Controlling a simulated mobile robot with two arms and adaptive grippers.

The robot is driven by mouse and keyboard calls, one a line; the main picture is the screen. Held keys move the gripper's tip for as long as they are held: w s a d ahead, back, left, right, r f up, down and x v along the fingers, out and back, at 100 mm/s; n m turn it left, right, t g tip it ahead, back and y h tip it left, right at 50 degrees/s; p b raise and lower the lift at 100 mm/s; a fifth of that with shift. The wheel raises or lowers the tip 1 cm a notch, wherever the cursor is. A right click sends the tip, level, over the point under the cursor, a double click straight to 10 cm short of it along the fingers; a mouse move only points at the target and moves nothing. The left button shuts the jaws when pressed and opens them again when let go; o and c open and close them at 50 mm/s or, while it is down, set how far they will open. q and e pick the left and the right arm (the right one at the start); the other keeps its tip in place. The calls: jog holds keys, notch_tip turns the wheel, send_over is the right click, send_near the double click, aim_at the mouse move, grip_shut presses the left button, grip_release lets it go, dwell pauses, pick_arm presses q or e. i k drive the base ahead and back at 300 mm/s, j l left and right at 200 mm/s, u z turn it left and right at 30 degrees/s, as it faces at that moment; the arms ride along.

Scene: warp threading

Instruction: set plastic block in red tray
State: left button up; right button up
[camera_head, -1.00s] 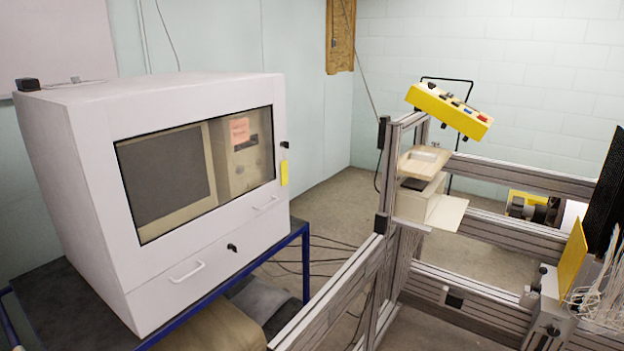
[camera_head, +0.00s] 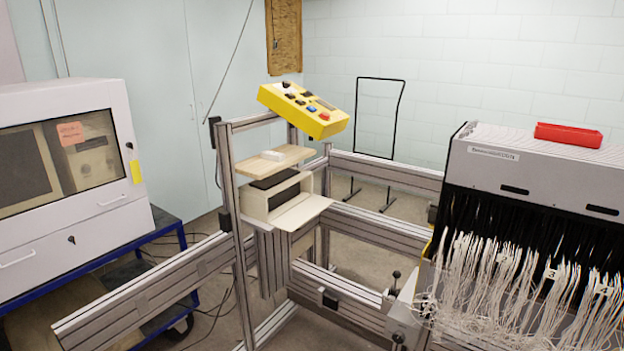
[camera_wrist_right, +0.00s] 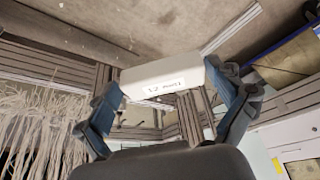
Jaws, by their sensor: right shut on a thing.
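A pale grey plastic block (camera_wrist_right: 165,72) with a white printed label is between the two blue fingers of my right gripper (camera_wrist_right: 172,88) in the right wrist view. The gripper is shut on it, with a finger at each end. The red tray (camera_head: 568,135) lies on top of the grey housing at the right of the head view. It is small and far off there, and its inside is hard to see. Neither gripper shows in the head view, so the distance from block to tray cannot be told.
The grey housing (camera_head: 535,166) has many white threads (camera_head: 500,285) hanging below it. A metal frame (camera_head: 232,190) carries a yellow control box (camera_head: 303,110) and a wooden shelf (camera_head: 245,166) with a small white item. A white cabinet (camera_head: 100,195) stands at the left.

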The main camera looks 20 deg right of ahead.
aim_at(564, 139)
jog(key=k+l, duration=0.1)
jog(key=l, duration=0.5)
jog(key=k+l, duration=0.1)
jog(key=l, duration=0.55)
jog(key=k+l, duration=0.1)
jog(key=l, duration=0.5)
jog(key=k+l+z, duration=0.1)
jog(key=l, duration=0.5)
jog(key=k+l, duration=0.1)
jog(key=l, duration=0.55)
